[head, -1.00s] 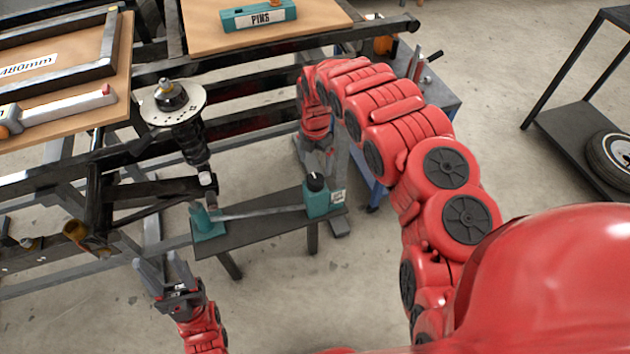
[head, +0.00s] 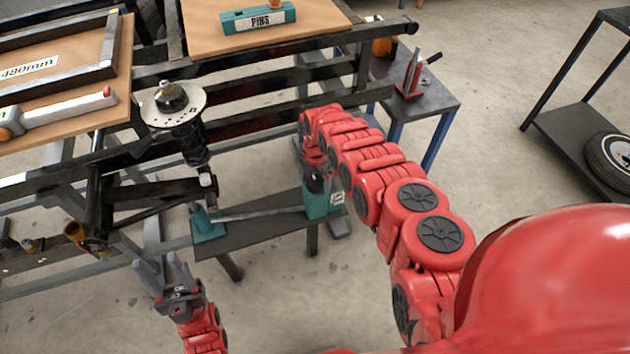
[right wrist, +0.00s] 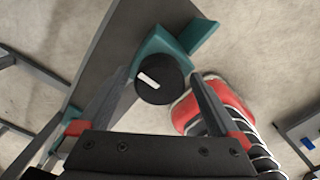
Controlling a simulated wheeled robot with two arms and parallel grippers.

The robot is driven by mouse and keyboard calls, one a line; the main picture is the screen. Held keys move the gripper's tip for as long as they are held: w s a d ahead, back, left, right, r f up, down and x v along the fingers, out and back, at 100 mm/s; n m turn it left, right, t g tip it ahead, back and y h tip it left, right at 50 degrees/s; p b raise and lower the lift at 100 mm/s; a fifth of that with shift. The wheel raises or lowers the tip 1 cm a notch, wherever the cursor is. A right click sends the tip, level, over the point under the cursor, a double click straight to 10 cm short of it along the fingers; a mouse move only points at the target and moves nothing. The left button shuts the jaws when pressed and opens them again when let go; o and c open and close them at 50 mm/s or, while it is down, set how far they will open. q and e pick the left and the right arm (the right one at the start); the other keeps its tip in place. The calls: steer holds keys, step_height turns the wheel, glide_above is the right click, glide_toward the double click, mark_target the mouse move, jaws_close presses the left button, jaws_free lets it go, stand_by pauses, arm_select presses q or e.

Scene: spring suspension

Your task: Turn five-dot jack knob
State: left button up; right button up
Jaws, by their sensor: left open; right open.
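A teal jack (head: 322,203) with a black knob (head: 315,184) on top stands at the right end of a dark bench below the suspension. A white label shows on its side; its dots are too small to count. In the right wrist view the round black knob (right wrist: 160,79) with a white mark lies between the tips of my open right gripper (right wrist: 158,76), with gaps at both sides. In the head view that gripper (head: 313,168) points down just above the knob, partly hidden by its arm. My left gripper (head: 156,264) is open and empty at lower left.
A teal foot (head: 208,224) stands at the bench's left end, joined to the jack by a grey bar (head: 262,212). The spring strut (head: 186,125) and black frame rails stand behind. A small table (head: 430,92) with a red tool is at upper right.

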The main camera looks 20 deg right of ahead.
steer(key=c, duration=1.4)
steer(key=shift+m, duration=0.4)
